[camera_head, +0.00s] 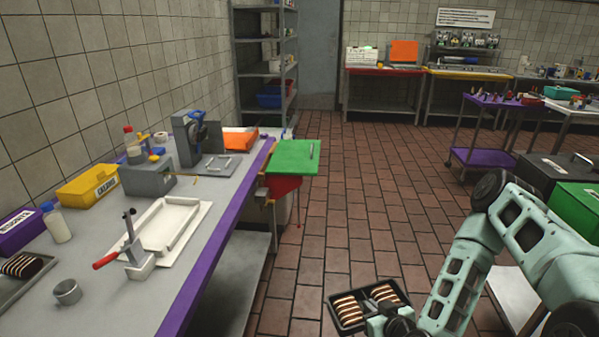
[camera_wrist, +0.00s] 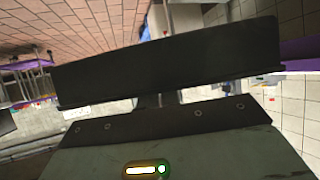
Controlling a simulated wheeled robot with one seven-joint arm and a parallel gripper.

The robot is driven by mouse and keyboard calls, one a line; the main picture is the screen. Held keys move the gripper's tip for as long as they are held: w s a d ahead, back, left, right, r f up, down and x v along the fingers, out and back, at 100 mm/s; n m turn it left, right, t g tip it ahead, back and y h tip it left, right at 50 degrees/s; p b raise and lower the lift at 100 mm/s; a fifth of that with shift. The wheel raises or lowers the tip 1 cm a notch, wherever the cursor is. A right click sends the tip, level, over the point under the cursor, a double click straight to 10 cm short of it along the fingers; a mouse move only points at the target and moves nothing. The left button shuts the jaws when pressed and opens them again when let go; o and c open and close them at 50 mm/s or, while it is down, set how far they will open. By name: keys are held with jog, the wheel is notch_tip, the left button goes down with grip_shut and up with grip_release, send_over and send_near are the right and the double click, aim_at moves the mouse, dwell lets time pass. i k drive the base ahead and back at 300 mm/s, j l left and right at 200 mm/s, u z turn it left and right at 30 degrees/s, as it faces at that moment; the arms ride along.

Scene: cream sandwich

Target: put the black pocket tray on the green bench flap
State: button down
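The black pocket tray (camera_head: 366,303) is in the lower middle of the head view, held in the air over the tiled floor. Several brown-and-cream sandwiches sit in its two pockets. My gripper (camera_head: 388,318) is shut on the near edge of the tray. In the wrist view the tray's dark side wall (camera_wrist: 170,62) spans the picture, with my gripper (camera_wrist: 157,99) against its lower edge; the fingertips are mostly hidden. The green bench flap (camera_head: 292,157) sticks out level from the bench's right side, farther away and left of the tray. A thin grey piece lies at its right edge.
The long grey bench (camera_head: 190,232) with a purple edge runs along the left, holding a white tray fixture (camera_head: 190,243), a yellow bin (camera_head: 90,187) and a small metal cup (camera_head: 67,291). A purple cart (camera_head: 480,160) stands right. The floor between is clear.

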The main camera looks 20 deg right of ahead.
aim_at(294, 156)
jog(key=i+l, duration=0.35)
jog(key=i+l+u, duration=0.15)
jog(key=i+l, duration=0.2)
jog(key=l, duration=0.15)
jog(key=i+l, duration=0.35)
jog(key=l+u, duration=0.05)
